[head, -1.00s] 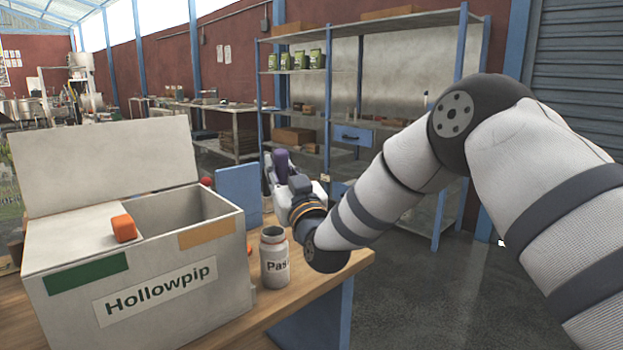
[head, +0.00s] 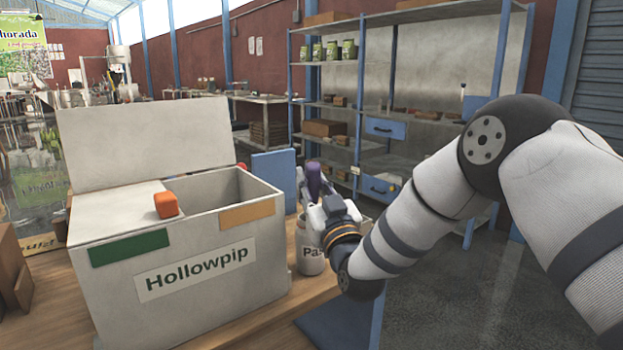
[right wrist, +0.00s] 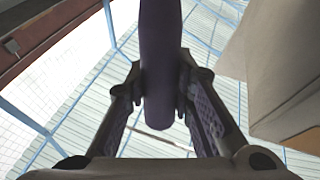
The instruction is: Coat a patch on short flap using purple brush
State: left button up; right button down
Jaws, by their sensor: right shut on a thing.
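The purple brush (head: 314,180) is held upright in my right gripper (head: 310,200). In the right wrist view, both fingers of the right gripper (right wrist: 161,100) press on the purple handle (right wrist: 160,60); its bristles cannot be made out. The grey box marked "Hollowpip" (head: 200,310) stands open on the table. One short flap (head: 120,212) lies folded over the left part of its top, and a tall flap (head: 145,145) stands up at the back. A white jar marked "Pas..." (head: 309,262) stands right of the box, partly hidden by my right gripper. My left gripper is not seen.
An orange block (head: 166,205) sits on the folded flap. A blue panel (head: 274,180) stands behind the box. Wooden pieces (head: 12,270) are at the left edge of the wooden table (head: 255,330). Blue shelving (head: 362,110) stands farther back.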

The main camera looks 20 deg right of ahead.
aim_at(312, 164)
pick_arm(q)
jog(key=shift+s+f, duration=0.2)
pick_arm(e)
jog(key=shift+f, duration=0.75)
dwell(1.3)
notch_tip(312, 164, up, 7)
jog(key=shift+r+p, duration=0.2)
jog(key=shift+p, duration=0.85)
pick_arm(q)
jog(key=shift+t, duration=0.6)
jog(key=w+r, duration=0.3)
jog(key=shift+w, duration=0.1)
pick_arm(e)
jog(key=shift+f, duration=0.1)
jog(key=shift+f, duration=0.1)
